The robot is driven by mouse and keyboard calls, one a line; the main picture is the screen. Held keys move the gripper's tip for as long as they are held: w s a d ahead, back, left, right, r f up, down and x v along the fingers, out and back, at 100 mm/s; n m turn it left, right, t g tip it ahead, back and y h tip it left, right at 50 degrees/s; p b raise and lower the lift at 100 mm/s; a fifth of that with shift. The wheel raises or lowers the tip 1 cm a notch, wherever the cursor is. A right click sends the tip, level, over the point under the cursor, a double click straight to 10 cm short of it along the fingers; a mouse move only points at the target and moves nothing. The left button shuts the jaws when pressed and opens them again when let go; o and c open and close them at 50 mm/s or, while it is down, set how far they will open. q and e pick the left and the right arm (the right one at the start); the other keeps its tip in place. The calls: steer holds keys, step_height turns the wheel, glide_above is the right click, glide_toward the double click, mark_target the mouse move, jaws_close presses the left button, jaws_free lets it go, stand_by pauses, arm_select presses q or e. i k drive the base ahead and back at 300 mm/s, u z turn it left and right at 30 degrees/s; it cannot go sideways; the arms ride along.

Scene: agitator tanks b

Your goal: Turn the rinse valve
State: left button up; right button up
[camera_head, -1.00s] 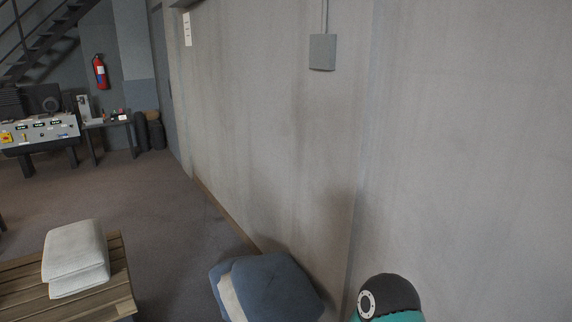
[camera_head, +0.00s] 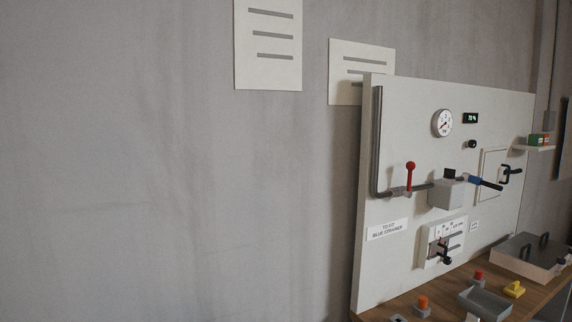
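A white upright panel (camera_head: 410,272) stands at the right against the wall. A grey pipe (camera_head: 377,140) runs down its left side and bends right to a valve with an upright red lever (camera_head: 410,175). Right of a grey box (camera_head: 445,192) on the same line is a blue-sleeved piece with a dark handle (camera_head: 488,184) slanting down to the right. Lower down is a small plate with a dark lever (camera_head: 445,252). No readable label says which one is the rinse valve. Neither of my grippers is in view.
A round gauge (camera_head: 441,123) and a small display (camera_head: 470,118) sit high on the panel. A wooden bench (camera_head: 400,301) below holds an orange button, a red button, a yellow piece, a grey tray (camera_head: 484,304) and a handled box (camera_head: 530,256).

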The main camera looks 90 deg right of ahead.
mark_target(410, 166)
steer(key=u, duration=0.75)
steer(key=i, duration=0.15)
steer(key=z, duration=2.45)
steer(key=i, duration=0.25)
steer(key=z, duration=1.75)
steer(key=k, duration=0.6)
steer(key=z, duration=0.4)
steer(key=i, duration=1.65)
steer(key=u, duration=0.4)
